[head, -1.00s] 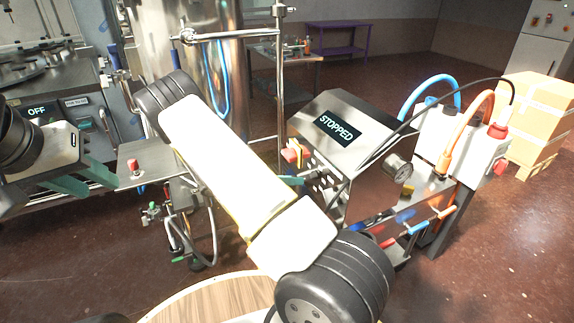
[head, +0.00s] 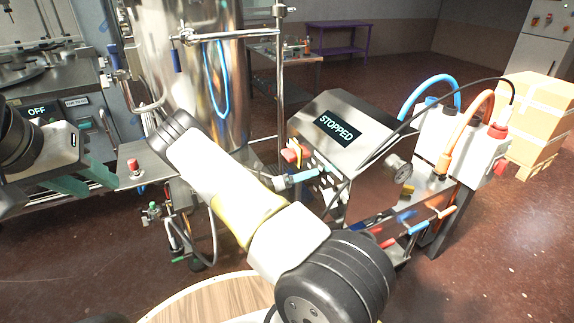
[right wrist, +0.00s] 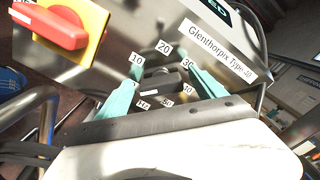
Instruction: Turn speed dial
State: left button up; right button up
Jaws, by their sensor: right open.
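The speed dial (right wrist: 163,80) is a dark knob on the metal panel, ringed by number labels such as 10, 20 and 30, in the right wrist view. My right gripper (right wrist: 162,90) is open, with one teal finger on each side of the dial; I cannot tell whether they touch it. In the head view, this gripper (head: 308,175) is at the front of the machine with the STOPPED display (head: 338,128), and the dial is not clear there. My left gripper (head: 82,178) is open and empty at the left.
A red rotary switch on a yellow plate (right wrist: 72,25) sits close beside the dial; it also shows in the head view (head: 291,154). A metal post (head: 280,80) stands behind the right gripper.

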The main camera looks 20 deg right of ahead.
jog(key=c, duration=1.4)
jog(key=shift+o, duration=0.2)
jog(key=shift+m, duration=0.4)
jog(key=shift+s+f+m, duration=0.15)
jog(key=shift+s+m, duration=0.05)
jog(key=shift+m, duration=5.05)
jog(key=shift+s+f+m, duration=0.15)
jog(key=shift+m, duration=5.05)
jog(key=shift+s+f+m, duration=0.15)
jog(key=shift+s+m, duration=0.05)
jog(key=shift+m, duration=5.05)
